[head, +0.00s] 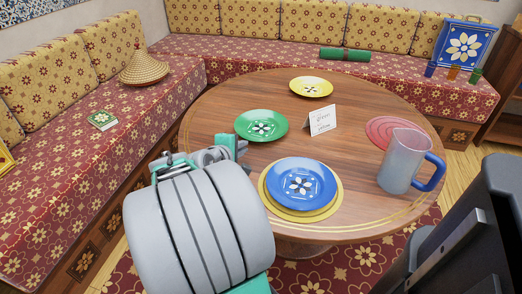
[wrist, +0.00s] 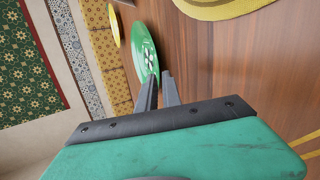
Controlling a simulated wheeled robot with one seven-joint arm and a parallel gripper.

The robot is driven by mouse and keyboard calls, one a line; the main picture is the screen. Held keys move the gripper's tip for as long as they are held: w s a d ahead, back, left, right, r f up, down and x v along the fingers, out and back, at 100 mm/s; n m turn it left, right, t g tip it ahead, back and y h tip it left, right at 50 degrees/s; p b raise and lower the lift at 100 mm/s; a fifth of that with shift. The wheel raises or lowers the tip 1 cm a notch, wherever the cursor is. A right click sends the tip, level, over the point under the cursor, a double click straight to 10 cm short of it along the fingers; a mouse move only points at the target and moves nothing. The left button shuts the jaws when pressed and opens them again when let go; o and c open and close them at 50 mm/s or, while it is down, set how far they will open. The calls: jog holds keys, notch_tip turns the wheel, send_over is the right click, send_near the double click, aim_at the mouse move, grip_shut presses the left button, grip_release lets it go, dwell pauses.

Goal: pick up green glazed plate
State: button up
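The green glazed plate (head: 261,125), with a white and dark flower in its middle, lies flat on the left part of the round wooden table (head: 365,105). In the wrist view the green plate (wrist: 143,48) is seen at a steep slant, just past my fingertips. My gripper (head: 240,143) is at the plate's near left side in the head view, partly hidden by my own arm. In the wrist view my gripper (wrist: 161,77) has its two fingers a little apart, with the plate's near rim close to the tips. I cannot tell whether they touch it.
A blue plate (head: 300,184) rests on a yellow plate (head: 339,198) nearer me. A white card (head: 321,119) stands right of the green plate. A small yellow plate (head: 311,87) lies behind.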

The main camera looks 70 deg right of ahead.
aim_at(256, 148)
jog(key=shift+s+d+f, duration=0.3)
jog(key=shift+s+d, duration=0.05)
jog(key=shift+d, duration=0.25)
jog(key=shift+s+d+f, duration=0.25)
jog(key=shift+s+d, duration=0.1)
jog(key=shift+d, duration=0.2)
jog(key=b+x, duration=0.2)
jog(key=x, duration=0.3)
jog(key=shift+d+b, duration=0.25)
jog(key=shift+b, duration=0.1)
jog(key=shift+w+d+f, duration=0.1)
jog(key=shift+w+d, duration=0.05)
jog(key=shift+d, duration=0.35)
jog(key=shift+c, duration=0.2)
grip_shut()
jog(key=shift+r, duration=0.25)
